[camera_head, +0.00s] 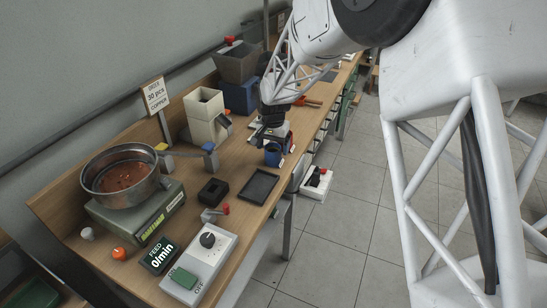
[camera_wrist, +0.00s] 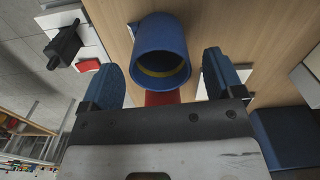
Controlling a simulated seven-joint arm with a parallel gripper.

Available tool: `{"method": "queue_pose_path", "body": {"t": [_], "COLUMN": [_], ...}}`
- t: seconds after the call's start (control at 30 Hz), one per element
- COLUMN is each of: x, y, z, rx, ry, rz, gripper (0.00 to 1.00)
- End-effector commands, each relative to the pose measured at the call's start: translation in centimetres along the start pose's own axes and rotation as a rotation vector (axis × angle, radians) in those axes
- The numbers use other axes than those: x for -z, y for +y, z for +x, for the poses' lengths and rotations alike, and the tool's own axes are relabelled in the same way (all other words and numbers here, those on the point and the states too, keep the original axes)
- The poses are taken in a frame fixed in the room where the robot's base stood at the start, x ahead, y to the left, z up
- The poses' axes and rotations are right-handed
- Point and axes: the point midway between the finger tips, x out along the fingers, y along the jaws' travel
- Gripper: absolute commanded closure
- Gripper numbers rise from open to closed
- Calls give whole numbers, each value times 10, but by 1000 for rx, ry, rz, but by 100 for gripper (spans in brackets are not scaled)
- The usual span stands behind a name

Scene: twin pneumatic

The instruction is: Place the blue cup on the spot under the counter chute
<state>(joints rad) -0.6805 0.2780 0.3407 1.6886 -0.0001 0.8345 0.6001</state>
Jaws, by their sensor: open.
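The blue cup (camera_head: 272,155) stands near the front edge of the bench. In the wrist view the cup (camera_wrist: 150,38) shows its open mouth and a yellow band inside. My gripper (camera_wrist: 162,75) is open, with one blue finger on each side of the cup's near end and gaps to both. In the head view my gripper (camera_head: 272,132) is just behind and above the cup. A chute arm (camera_head: 185,153) runs from the round metal bowl (camera_head: 124,178) to a blue-tipped end. A black square holder (camera_head: 212,192) is in front of that end; I cannot tell if it is the spot.
A flat black tray (camera_head: 258,187) lies between the holder and the cup. A cream hopper (camera_head: 204,112) stands behind. A grey control box (camera_head: 204,262) with knob and green switch and a feed display (camera_head: 159,256) are at the front.

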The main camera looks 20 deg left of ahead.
Motion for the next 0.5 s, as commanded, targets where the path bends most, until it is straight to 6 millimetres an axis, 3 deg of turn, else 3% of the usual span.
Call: {"method": "queue_pose_path", "body": {"t": [0.3, 0.5], "x": [0, 0], "y": [0, 0], "z": [34, 40], "rx": [0, 0], "ry": [-1, 1], "rz": [0, 0], "gripper": [13, 13]}}
